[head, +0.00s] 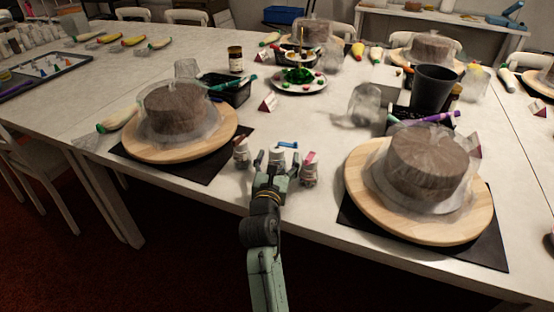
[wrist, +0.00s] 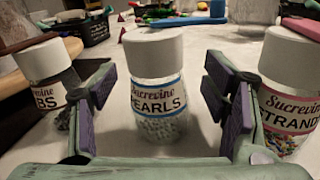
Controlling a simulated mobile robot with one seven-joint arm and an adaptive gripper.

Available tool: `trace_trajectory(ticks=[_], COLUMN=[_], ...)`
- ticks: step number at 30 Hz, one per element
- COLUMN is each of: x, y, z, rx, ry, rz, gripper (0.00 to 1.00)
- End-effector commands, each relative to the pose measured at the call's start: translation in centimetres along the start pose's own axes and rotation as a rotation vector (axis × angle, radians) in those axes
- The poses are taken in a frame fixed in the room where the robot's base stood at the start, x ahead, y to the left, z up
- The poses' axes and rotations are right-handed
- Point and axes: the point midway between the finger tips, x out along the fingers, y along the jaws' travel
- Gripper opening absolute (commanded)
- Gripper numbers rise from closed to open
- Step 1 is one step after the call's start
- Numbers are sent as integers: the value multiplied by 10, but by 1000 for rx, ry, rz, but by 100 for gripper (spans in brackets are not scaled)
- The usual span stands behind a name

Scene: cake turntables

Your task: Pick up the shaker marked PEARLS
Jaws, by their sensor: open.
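The shaker marked PEARLS (wrist: 158,100) stands upright in the middle of the wrist view, a clear jar with a white cap, a blue-edged label and pale beads inside. My gripper (wrist: 165,100) is open, with one purple-padded finger on each side of this shaker. I cannot tell whether either pad touches it. In the head view the PEARLS shaker (head: 276,157) shows just beyond my gripper (head: 272,168), its lower part hidden. A shaker with a label ending in BS (wrist: 48,75) stands to the left. A shaker marked STRAND (wrist: 287,100), its label cut off, stands to the right.
The two neighbouring shakers stand close outside my fingers. Wooden turntables with wrapped brown cakes stand at the left (head: 160,152) and right (head: 365,205). A dark tub (head: 235,90) and a green-topped plate (head: 299,82) lie farther back.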

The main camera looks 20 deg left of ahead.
Motion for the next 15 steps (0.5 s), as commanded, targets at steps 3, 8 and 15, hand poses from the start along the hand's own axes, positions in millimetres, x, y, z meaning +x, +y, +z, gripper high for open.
trace_trajectory(ticks=[3, 8, 15], x=[2, 2, 2], y=[0, 0, 0], z=[0, 0, 0], rx=[0, 0, 0], ry=[0, 0, 0], rz=[0, 0, 0], gripper=[69, 66, 50])
